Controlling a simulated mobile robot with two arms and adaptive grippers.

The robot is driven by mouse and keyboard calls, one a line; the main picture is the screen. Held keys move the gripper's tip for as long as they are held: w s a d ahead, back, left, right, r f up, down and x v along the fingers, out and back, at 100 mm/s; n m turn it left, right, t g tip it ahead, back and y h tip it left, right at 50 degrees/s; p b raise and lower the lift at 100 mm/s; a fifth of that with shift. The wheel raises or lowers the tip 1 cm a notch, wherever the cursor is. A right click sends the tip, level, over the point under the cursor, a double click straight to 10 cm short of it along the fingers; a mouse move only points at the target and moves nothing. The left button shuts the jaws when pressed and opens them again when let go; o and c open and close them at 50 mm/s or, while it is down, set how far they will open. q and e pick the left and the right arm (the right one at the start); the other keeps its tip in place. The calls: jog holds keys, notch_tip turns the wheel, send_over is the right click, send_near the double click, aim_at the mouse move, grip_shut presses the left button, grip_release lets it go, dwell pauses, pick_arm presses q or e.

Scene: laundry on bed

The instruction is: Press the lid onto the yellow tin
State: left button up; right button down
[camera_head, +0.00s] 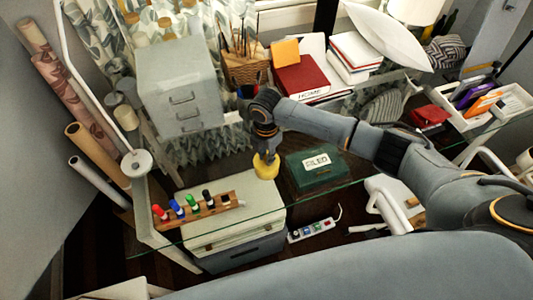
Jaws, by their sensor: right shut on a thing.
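The yellow tin (265,169) shows as a small round yellow shape at the glass desk, left of the green box. My right gripper (265,152) points down directly over it, its fingers shut on what looks like the lid at the tin's top. Lid and tin cannot be told apart at this size, and the fingers hide part of the top. I cannot tell whether the lid is fully seated. My left gripper is not in view.
A green labelled box (313,184) stands close right of the tin. A wooden rack of coloured markers (198,211) lies to the front left. A grey drawer unit (180,70) stands behind left. Red books (300,82) and a wicker basket (246,70) are behind.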

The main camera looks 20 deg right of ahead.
dwell(0.3)
jog(key=c, duration=0.7)
grip_release()
jog(key=shift+r, duration=0.1)
jog(key=shift+r+p, duration=3.45)
jog(key=shift+p, duration=0.1)
grip_shut()
jog(key=shift+f, duration=0.15)
